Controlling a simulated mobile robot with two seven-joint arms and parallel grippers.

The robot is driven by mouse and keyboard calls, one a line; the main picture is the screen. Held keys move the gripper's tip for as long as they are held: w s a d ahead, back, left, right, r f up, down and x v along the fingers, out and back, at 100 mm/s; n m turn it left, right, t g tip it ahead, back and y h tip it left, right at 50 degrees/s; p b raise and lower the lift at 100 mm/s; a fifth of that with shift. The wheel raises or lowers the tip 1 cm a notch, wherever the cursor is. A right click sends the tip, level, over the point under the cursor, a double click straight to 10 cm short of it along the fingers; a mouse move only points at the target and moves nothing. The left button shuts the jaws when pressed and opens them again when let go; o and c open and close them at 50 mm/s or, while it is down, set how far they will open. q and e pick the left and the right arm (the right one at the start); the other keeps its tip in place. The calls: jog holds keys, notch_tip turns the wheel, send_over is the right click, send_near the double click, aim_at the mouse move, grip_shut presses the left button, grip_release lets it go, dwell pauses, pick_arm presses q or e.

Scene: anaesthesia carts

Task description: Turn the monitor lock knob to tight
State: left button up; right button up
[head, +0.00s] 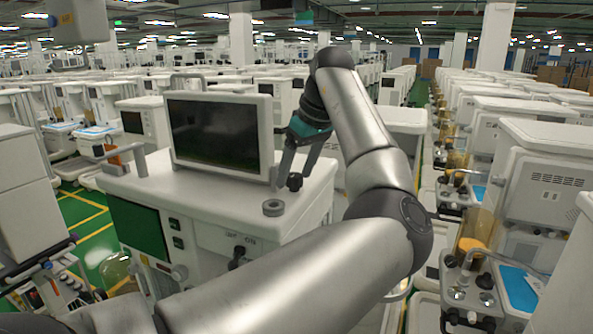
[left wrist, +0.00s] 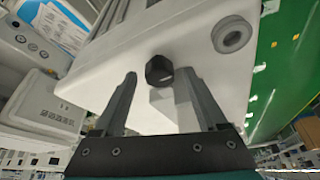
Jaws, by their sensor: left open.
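The monitor (head: 215,132) stands upright on top of a white cart (head: 190,195) in the head view, its dark screen facing me. A small black knob (head: 294,182) shows at the monitor's lower right; I take it for the lock knob. My left gripper (head: 288,168) comes down from above at this knob. In the left wrist view the faceted black knob (left wrist: 159,70) lies just beyond and between the two spread fingertips (left wrist: 158,78). The gripper is open, with gaps visible on both sides of the knob. I cannot tell whether the knob is tight. My right gripper is not in view.
A grey ring-shaped part (head: 273,207) sits on the cart top in front of the knob; it also shows in the left wrist view (left wrist: 232,35). Rows of white carts (head: 545,165) stand to the right.

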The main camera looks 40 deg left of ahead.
pick_arm(q)
jog(key=v, duration=1.5)
jog(key=shift+r, duration=0.15)
